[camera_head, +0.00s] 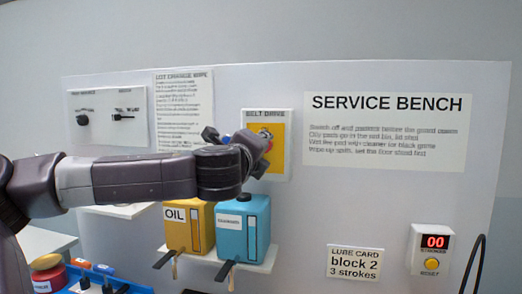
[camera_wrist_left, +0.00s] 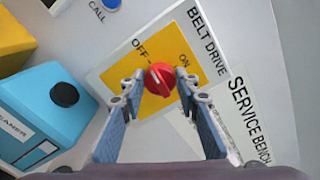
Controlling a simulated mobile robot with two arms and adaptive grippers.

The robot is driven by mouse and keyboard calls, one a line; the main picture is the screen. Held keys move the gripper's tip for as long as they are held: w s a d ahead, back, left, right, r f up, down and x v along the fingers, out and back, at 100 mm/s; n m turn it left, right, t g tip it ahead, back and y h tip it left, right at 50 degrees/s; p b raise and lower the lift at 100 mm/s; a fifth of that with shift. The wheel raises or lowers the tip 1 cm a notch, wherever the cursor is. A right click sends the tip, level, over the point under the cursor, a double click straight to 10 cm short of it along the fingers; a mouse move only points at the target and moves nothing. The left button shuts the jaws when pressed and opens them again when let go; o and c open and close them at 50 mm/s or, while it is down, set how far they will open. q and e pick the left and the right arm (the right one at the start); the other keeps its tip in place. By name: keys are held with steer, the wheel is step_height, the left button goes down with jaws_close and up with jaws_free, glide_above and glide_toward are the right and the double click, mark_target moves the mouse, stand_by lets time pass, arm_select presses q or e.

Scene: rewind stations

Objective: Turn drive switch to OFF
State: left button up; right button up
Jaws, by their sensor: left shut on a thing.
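The red drive switch (camera_wrist_left: 160,79) is a round knob on the yellow BELT DRIVE plate (camera_wrist_left: 115,75), with OFF and ON labels above it in the left wrist view. Its pointer direction is hard to read; a small pale mark shows by the OFF side. My left gripper (camera_wrist_left: 158,88) has its fingers on both sides of the knob and is shut on it. In the head view the BELT DRIVE panel (camera_head: 281,118) is partly hidden behind my left gripper (camera_head: 258,147). My right gripper is not in view.
A yellow OIL container (camera_head: 188,228) and a blue container (camera_head: 237,232) stand on a shelf just below the arm. A counter with a yellow button (camera_head: 432,249) is at lower right. A blue CALL button (camera_wrist_left: 111,4) lies near the plate.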

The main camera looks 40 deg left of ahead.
arm_select(q)
steer(key=shift+n, duration=0.6)
steer(key=o, duration=1.2)
steer(key=shift+c, duration=0.2)
steer(key=shift+s, duration=0.1)
steer(key=v, duration=1.2)
steer(key=shift+r, duration=0.15)
